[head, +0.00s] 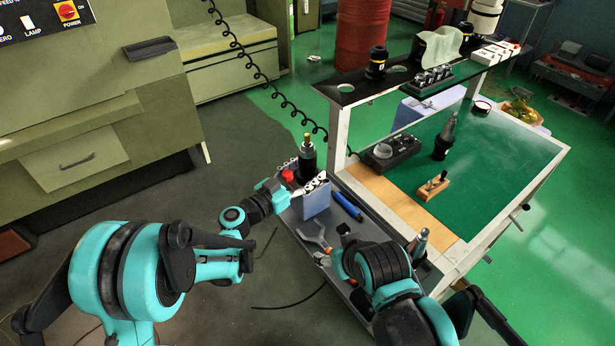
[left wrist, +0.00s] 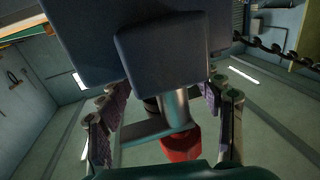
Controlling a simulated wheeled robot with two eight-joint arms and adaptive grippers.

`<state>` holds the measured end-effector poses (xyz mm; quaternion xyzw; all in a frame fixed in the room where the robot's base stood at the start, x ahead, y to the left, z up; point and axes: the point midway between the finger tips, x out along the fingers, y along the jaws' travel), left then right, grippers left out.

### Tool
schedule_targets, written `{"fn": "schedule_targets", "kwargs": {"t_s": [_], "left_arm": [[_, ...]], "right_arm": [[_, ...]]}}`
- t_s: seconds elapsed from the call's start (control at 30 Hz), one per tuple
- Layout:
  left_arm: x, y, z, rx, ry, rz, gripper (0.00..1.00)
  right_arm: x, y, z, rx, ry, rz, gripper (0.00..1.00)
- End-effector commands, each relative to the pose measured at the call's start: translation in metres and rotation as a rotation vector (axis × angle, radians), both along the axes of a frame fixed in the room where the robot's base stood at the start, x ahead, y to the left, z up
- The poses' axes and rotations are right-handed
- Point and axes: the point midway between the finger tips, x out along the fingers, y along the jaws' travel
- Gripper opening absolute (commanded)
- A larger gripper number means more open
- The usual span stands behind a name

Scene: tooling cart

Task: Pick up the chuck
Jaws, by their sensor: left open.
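I cannot tell for certain which part is the chuck. A dark tool holder with a grey tapered top (head: 443,138) stands upright on the green mat. A similar grey tip (head: 420,241) shows beside my right arm, its lower part hidden. My left gripper (head: 274,192) is open at the left edge of the lower tray, close to a red knob (head: 287,176). In the left wrist view, a metal cylinder (left wrist: 175,108) and a red part (left wrist: 181,146) show between the spread fingers (left wrist: 165,120). My right gripper cannot be made out.
A dark bottle-like part (head: 307,160) and a blue-grey block (head: 315,200) stand by my left gripper. The cart's tray (head: 290,222) also holds a blue tool (head: 347,206). The green mat (head: 500,165) has free room. A black shelf (head: 350,92) rises behind.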

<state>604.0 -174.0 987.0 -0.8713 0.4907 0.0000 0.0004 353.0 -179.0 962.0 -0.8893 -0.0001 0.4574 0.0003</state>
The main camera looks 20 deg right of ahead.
Motion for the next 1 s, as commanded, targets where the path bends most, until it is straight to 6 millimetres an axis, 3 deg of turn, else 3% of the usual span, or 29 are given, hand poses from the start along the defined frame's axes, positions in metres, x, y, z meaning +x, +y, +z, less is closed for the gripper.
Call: {"fn": "schedule_targets", "kwargs": {"t_s": [0.27,0.5,0.53,1.0], "left_arm": [[0.002,-0.004,0.001,0.000,0.000,0.000,0.66],[0.002,-0.004,0.001,0.000,0.000,0.000,0.05],[0.002,-0.004,0.001,0.000,0.000,0.000,0.00],[0.003,-0.004,0.014,-0.002,0.001,0.001,0.00]], "right_arm": [[0.000,0.000,-0.001,0.000,0.000,0.000,0.63],[0.000,0.000,-0.001,0.000,0.000,0.000,0.63],[0.000,0.000,-0.001,0.000,0.000,0.000,0.63],[0.000,0.000,0.005,0.000,0.000,0.000,0.63]]}}
